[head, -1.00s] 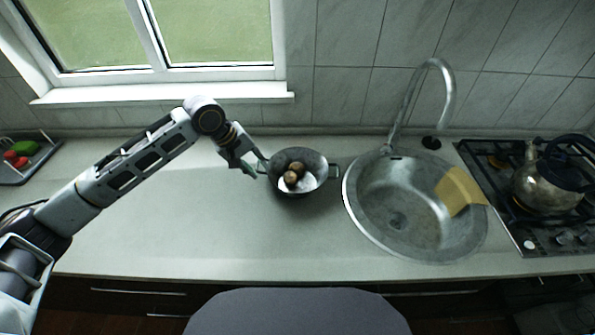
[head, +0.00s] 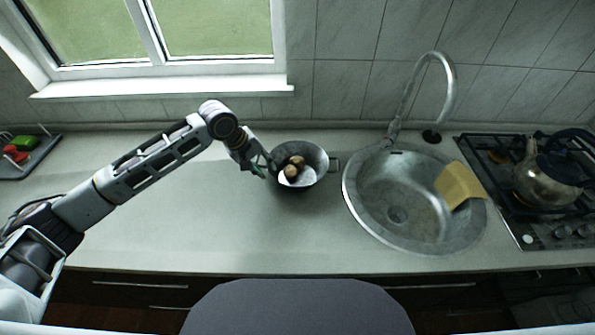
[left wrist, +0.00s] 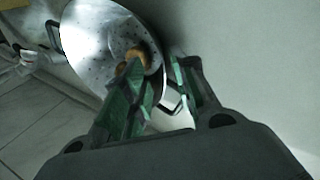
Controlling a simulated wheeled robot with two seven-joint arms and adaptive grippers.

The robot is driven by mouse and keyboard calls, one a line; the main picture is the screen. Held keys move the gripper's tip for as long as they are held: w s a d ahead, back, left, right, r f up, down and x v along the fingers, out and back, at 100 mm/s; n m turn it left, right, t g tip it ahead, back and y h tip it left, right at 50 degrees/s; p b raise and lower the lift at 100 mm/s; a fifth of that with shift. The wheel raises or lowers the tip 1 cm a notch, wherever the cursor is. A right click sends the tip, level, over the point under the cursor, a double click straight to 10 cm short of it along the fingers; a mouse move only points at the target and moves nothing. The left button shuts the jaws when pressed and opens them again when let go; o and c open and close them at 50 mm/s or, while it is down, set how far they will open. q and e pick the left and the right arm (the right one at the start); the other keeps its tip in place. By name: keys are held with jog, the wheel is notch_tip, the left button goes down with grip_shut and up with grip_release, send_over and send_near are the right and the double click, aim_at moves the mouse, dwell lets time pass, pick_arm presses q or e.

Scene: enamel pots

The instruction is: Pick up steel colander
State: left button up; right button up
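The steel colander (head: 317,160) stands on the counter left of the sink, with a few round brown items (head: 293,168) inside. Its right handle (head: 335,164) is clear; its left handle is hidden by my gripper in the head view. My left gripper (head: 266,171) is at the colander's left side. In the left wrist view, its green-padded fingers (left wrist: 158,92) are apart, with part of a dark handle showing between them. The perforated colander (left wrist: 95,35) lies just beyond the fingertips. Contact with the handle is unclear. My right gripper is out of view.
The round sink (head: 400,215) with a tall faucet (head: 447,90) and a yellow cloth (head: 460,185) is to the right. A kettle (head: 540,180) stands on the stove (head: 510,205). A dark tray (head: 40,155) is far left. The counter's middle left is clear.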

aim_at(276, 178)
pick_arm(q)
jog(key=x, duration=0.3)
jog(key=shift+d+f, duration=0.1)
jog(key=shift+f, duration=0.25)
jog(key=shift+p+x, duration=0.35)
jog(key=shift+x, duration=2.25)
jog(key=shift+s, duration=0.15)
grip_shut()
jog(key=shift+d, duration=0.1)
